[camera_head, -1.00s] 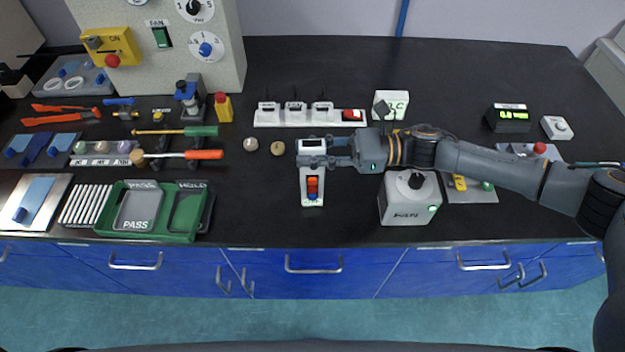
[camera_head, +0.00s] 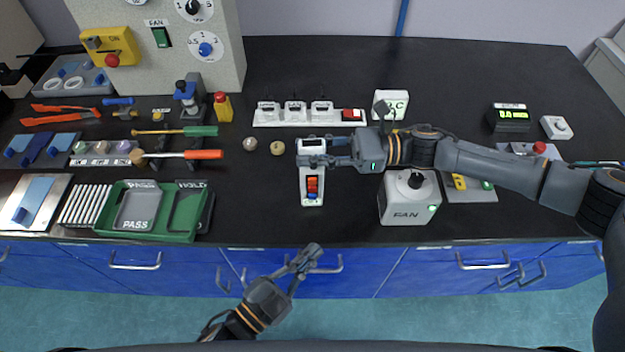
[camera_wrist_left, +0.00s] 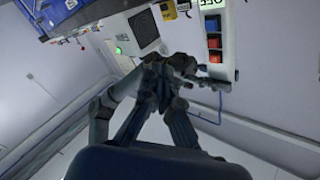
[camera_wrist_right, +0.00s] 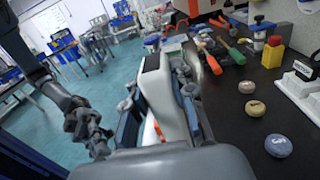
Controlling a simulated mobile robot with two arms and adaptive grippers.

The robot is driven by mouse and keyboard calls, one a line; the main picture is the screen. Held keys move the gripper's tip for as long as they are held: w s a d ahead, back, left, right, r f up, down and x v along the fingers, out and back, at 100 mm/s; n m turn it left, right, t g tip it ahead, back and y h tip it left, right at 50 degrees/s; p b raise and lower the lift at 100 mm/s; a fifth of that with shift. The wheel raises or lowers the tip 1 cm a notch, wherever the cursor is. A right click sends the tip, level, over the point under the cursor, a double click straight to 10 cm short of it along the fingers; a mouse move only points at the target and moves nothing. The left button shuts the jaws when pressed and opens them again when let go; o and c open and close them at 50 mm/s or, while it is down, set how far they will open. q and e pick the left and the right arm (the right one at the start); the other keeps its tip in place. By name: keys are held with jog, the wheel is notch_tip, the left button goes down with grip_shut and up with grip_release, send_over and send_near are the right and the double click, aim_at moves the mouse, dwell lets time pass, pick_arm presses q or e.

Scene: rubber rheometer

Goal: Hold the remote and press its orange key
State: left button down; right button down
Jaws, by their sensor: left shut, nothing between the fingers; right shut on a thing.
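The white remote (camera_head: 311,198) has a dark display at its top end and orange-red keys (camera_head: 312,182) with blue ones on its lower part. My right gripper (camera_head: 318,156) is shut on the remote's upper part. The remote also shows between the right fingers in the right wrist view (camera_wrist_right: 157,85). My left gripper (camera_head: 312,252) is shut and empty, in front of the bench edge, below and apart from the remote.
A white fan box (camera_head: 408,205) stands right of the remote. A green tray (camera_head: 146,236) is at the left front. Bare bench lies between the tray and the remote.

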aim_at(312, 181)
pick_arm(q)
jog(key=shift+t+h, duration=0.4)
jog(key=r, duration=0.5)
jog(key=shift+w+d+r, duration=0.15)
jog(key=shift+w+d, duration=0.05)
jog(key=shift+d, duration=0.1)
jog(key=w, duration=0.8)
jog(key=shift+w+a, duration=0.25)
jog(key=shift+w, duration=0.15)
jog(key=shift+w, duration=0.1)
dwell(0.5)
jog(key=shift+w, duration=0.35)
jog(key=shift+w, duration=0.45)
dwell(0.8)
jog(key=shift+s, duration=0.9)
jog(key=shift+s, duration=0.1)
